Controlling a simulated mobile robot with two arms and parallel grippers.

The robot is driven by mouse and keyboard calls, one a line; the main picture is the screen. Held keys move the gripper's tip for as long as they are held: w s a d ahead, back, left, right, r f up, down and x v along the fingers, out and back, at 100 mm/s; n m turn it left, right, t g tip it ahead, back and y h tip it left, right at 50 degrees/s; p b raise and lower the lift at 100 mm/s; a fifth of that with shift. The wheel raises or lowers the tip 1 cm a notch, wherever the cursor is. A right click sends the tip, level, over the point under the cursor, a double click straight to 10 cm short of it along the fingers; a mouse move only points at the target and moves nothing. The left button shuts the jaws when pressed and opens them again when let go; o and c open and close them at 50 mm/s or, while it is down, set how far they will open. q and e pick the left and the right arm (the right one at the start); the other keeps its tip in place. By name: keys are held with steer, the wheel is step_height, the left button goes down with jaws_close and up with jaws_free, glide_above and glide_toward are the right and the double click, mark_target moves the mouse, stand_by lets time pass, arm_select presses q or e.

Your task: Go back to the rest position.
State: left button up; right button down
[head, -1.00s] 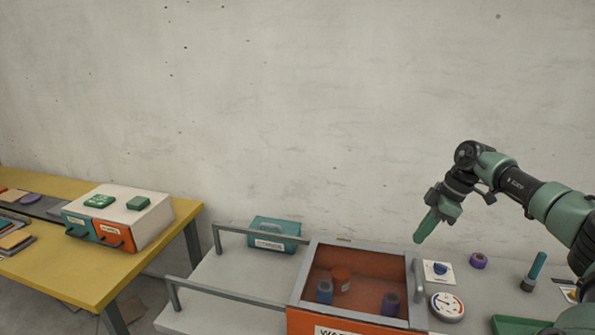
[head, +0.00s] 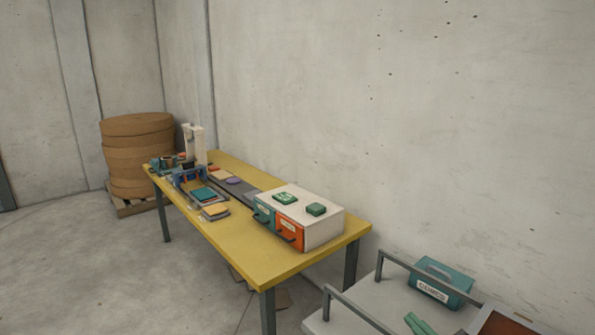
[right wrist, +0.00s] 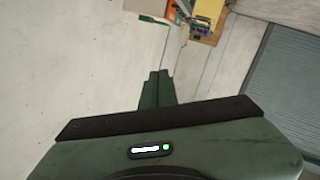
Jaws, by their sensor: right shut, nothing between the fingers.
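My right gripper (head: 418,322) shows as green fingertips at the bottom edge of the head view, to the right, in front of the grey cart. In the right wrist view its two green fingers (right wrist: 156,86) lie together, with nothing between them. The rest of my right arm is outside the head view. My left gripper is in neither view.
A yellow table (head: 231,239) stands in the middle, holding a white drawer box (head: 318,230). The grey cart (head: 370,300) with rails and a teal case (head: 445,282) is at lower right. Brown rolls (head: 137,155) stand on a pallet at the back left. Floor at left is clear.

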steer(key=s+f+m+g+h, duration=0.6)
steer(key=s+f, duration=0.4)
steer(key=s, duration=0.4)
steer(key=s+a+f+g, duration=0.2)
steer(key=s+a+g, duration=0.1)
steer(key=s, duration=0.6)
steer(key=s+a+f+g, duration=0.3)
steer(key=s+g, duration=0.1)
steer(key=s, duration=0.6)
step_height(320, 180, down, 26)
steer(key=g, duration=0.1)
steer(key=s+d+f, duration=0.1)
steer(key=s+f, duration=0.7)
steer(key=s, duration=0.1)
steer(key=s+d+f+g, duration=0.1)
steer(key=s+d+f, duration=0.1)
steer(key=s+f, duration=0.6)
steer(key=shift+s+d, duration=0.3)
steer(key=shift+s, duration=0.1)
